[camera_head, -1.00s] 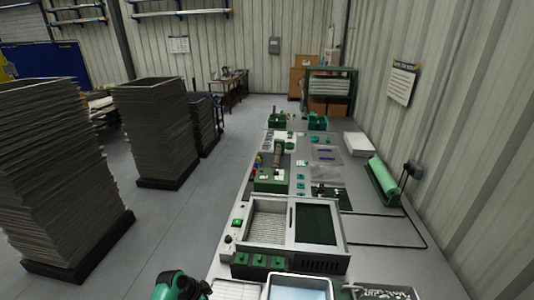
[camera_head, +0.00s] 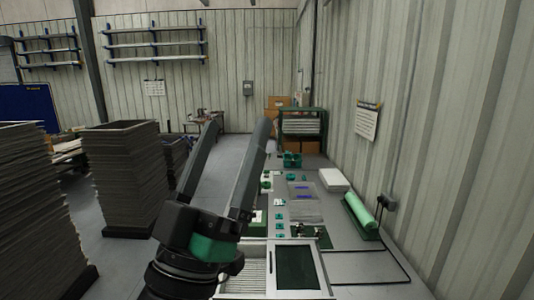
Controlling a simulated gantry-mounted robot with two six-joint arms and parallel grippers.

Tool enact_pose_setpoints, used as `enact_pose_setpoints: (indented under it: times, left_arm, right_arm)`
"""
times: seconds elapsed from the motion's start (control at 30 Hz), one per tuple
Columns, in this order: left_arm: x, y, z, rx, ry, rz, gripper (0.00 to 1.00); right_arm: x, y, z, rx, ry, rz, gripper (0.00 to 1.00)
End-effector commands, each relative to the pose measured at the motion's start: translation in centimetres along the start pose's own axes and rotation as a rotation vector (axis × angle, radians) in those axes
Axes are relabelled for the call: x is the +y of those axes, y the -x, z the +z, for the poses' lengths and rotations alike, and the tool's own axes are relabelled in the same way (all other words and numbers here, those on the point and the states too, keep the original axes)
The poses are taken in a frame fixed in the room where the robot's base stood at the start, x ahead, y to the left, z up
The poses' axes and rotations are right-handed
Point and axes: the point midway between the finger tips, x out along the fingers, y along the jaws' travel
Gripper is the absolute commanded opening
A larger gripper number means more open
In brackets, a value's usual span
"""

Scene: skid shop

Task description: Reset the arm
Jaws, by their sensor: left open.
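My left gripper (camera_head: 236,136) is raised in the middle of the head view, with two long dark fingers pointing up and away. The fingers are spread apart with nothing between them, so it is open and empty. It appears in front of the left part of the long workbench (camera_head: 330,207) and hides some of what stands there. My right gripper is not in view.
Tall stacks of grey frames (camera_head: 122,175) stand on the floor at left. The bench carries a tray unit (camera_head: 296,268), small green parts, a white box (camera_head: 333,180) and a green roll (camera_head: 358,213). A corrugated wall (camera_head: 440,130) closes the right side.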

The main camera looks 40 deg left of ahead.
Motion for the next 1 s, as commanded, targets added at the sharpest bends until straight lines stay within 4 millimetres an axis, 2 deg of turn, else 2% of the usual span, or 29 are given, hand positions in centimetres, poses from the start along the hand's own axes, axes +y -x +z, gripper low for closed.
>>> enact_pose_setpoints:
  times: [0.03, 0.1, 0.2, 0.53, 0.67, 0.9, 1.0]
  left_arm:
    - [2.4, 0.5, -0.8, -0.025, 0.034, 0.069, 0.92]
    - [5.1, 1.2, -1.4, -0.058, 0.052, 0.158, 0.92]
    - [7.0, 1.9, -1.8, -0.078, 0.056, 0.226, 0.92]
    - [7.2, 1.4, -2.2, -0.082, 0.054, 0.233, 0.92]
    - [7.6, -1.1, -4.2, -0.082, 0.054, 0.233, 0.92]
    - [9.0, -9.1, -10.6, -0.082, 0.054, 0.232, 0.92]
    - [9.4, -11.4, -12.4, -0.082, 0.054, 0.232, 0.92]
  right_arm:
    - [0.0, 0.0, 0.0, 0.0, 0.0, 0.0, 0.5]
    - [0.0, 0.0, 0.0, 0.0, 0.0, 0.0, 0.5]
    - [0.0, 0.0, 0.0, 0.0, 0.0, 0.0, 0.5]
    - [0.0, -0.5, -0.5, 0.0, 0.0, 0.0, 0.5]
    - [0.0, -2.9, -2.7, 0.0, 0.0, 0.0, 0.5]
    - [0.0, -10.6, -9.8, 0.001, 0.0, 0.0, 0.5]
    - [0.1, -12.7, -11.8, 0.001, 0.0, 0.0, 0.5]
